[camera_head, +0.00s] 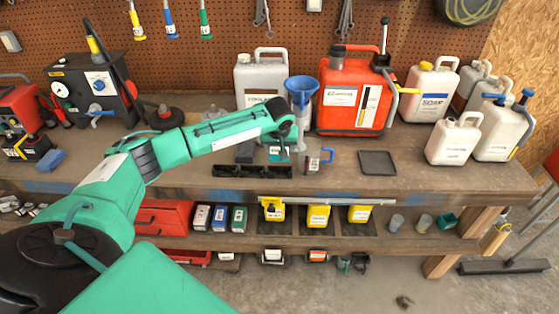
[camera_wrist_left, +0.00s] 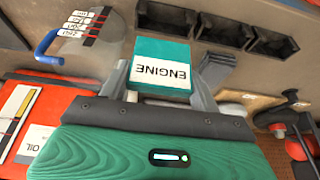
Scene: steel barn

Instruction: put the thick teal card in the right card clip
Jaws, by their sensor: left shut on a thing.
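The thick teal card (camera_wrist_left: 160,50) has a white label reading ENGINE and sits between the fingers of my left gripper (camera_wrist_left: 160,84), which is shut on it. In the head view the card (camera_head: 277,154) shows only partly below my left gripper (camera_head: 285,147), over the bench behind a black rack. This rack (camera_head: 252,171) has several open compartments in a row, and it also shows at the top of the left wrist view (camera_wrist_left: 228,31). I take its compartments for the card clips. The card is apart from the rack. My right gripper is not in view.
A clear measuring cup (camera_head: 311,161) with a blue handle stands close right of the card. A dark grey block (camera_head: 245,152) is close left. A blue funnel (camera_head: 301,88) and red can (camera_head: 355,95) stand behind. A flat black tray (camera_head: 378,163) lies right.

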